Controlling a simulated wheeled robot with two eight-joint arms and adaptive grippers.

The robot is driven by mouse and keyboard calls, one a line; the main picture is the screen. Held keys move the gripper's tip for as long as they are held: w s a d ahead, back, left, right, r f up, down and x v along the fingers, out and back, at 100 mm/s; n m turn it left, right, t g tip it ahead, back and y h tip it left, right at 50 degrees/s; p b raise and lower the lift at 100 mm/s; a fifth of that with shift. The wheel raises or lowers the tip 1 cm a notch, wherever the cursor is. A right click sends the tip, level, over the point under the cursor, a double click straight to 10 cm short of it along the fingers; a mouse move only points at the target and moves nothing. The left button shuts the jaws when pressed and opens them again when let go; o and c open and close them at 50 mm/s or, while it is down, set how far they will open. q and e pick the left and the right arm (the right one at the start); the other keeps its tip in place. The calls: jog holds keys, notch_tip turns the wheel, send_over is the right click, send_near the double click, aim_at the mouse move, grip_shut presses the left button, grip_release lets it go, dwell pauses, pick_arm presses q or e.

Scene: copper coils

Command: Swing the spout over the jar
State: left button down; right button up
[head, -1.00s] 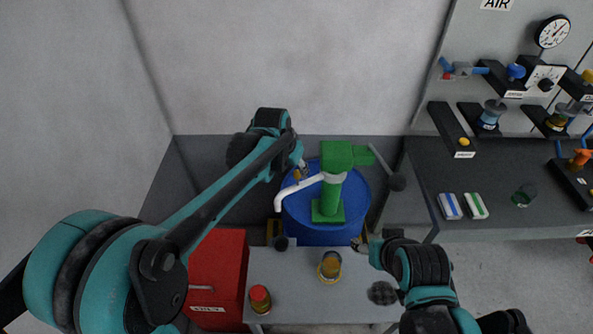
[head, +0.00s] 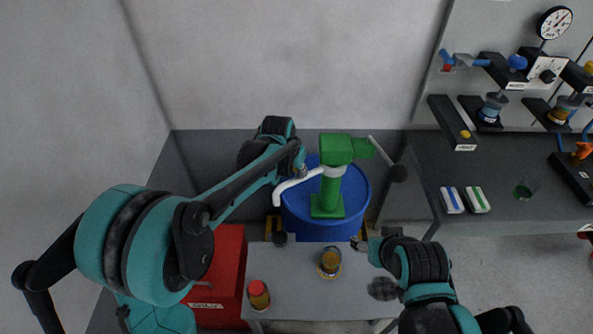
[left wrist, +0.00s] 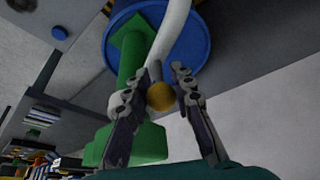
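The green pump (head: 328,192) stands upright on the blue drum (head: 357,202). Its white spout (head: 294,184) reaches left and bends down at its end. It also shows in the left wrist view (left wrist: 175,35). The jar (head: 330,262), with amber contents, stands on the grey table, in front of the drum and right of the spout's end. My left gripper (head: 301,172) is just above and behind the spout. Its fingers (left wrist: 167,70) are apart, tips close to the spout; I cannot tell if they touch. My right gripper (head: 360,245) is beside the jar, its opening unclear.
A red-lidded jar (head: 259,296) stands on the grey table (head: 290,300) at the front left. A red cabinet (head: 228,268) is left of the table. The pump's crank handle (head: 381,151) sticks out right. A workbench (head: 430,175) with panels and small boxes is at the right.

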dwell(0.6)
pick_arm(q)
jog(key=s+d+n+y+p, duration=0.1)
jog(key=s+d+n+y, duration=0.1)
jog(key=d+n, duration=0.4)
jog(key=s+d+n+y+p, duration=0.1)
jog(key=s+d+n+y, duration=0.1)
jog(key=s+d+n, duration=0.3)
jog(key=shift+d+n+g, duration=0.3)
jog(key=shift+d+n, duration=0.2)
jog(key=shift+d, duration=0.15)
dwell(0.3)
jog(key=c, duration=1.3)
grip_release()
jog(key=shift+d+y, duration=0.1)
jog(key=shift+y, duration=0.2)
jog(key=v, duration=1.2)
